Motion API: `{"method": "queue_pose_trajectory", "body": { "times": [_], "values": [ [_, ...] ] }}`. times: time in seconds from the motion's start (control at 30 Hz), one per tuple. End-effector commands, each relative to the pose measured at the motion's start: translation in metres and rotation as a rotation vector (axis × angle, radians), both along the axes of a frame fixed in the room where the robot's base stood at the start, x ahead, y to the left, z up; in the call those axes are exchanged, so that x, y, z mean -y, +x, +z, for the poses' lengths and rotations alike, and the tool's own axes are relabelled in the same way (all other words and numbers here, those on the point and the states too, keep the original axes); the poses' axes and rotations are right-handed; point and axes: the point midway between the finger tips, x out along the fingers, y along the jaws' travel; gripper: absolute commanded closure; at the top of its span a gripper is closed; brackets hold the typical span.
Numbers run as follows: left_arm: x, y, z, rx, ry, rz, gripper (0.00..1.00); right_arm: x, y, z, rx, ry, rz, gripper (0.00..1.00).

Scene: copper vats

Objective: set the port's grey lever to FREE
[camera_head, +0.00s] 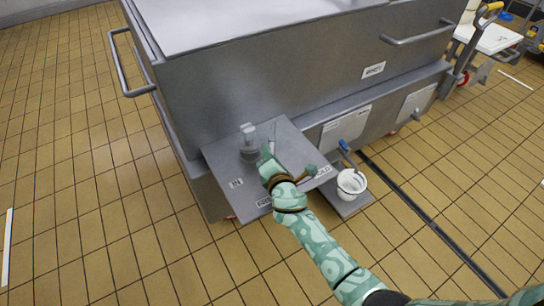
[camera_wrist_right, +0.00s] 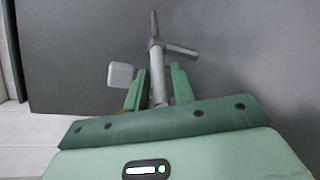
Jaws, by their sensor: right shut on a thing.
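The port's grey lever (camera_wrist_right: 157,62) shows in the right wrist view as a rod with a short crosspiece. My right gripper (camera_wrist_right: 157,88) is shut on the rod, with one green finger on each side. In the head view my right gripper (camera_head: 268,160) is over the grey port plate (camera_head: 222,152) and hides most of the lever, so I cannot tell its setting there. Small labels sit on the plate; the one at the front edge (camera_head: 264,201) seems to read FREE, and the one at the right (camera_head: 322,171) is partly covered. My left gripper is out of view.
A pale-topped fitting (camera_head: 248,140) stands on the plate close to my gripper. The big grey vat (camera_head: 250,75) rises behind. Tiled floor (camera_head: 80,150) is open at the left.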

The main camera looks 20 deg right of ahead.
Motion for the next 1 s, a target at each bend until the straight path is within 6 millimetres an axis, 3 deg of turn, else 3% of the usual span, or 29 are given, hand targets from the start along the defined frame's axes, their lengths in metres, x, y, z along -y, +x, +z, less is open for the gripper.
{"method": "queue_pose_trajectory", "body": {
  "times": [0.37, 0.4, 0.43, 0.77, 0.87, 1.0],
  "values": [
    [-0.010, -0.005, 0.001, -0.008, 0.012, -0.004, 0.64, -0.003, -0.002, -0.004, -0.007, 0.003, 0.001, 1.00],
    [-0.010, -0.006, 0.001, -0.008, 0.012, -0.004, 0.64, -0.003, -0.002, -0.004, -0.007, 0.003, 0.001, 0.67],
    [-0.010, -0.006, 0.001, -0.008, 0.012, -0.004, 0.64, -0.003, -0.002, -0.004, -0.007, 0.003, 0.001, 0.63],
    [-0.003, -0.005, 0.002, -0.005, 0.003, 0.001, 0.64, -0.002, -0.004, 0.000, -0.003, 0.001, -0.002, 0.63],
    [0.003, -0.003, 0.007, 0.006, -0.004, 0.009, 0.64, -0.002, -0.015, 0.004, -0.002, 0.001, -0.001, 0.63],
    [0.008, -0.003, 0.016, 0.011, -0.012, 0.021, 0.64, -0.004, -0.047, 0.013, -0.001, 0.001, 0.000, 0.63]
  ]
}}
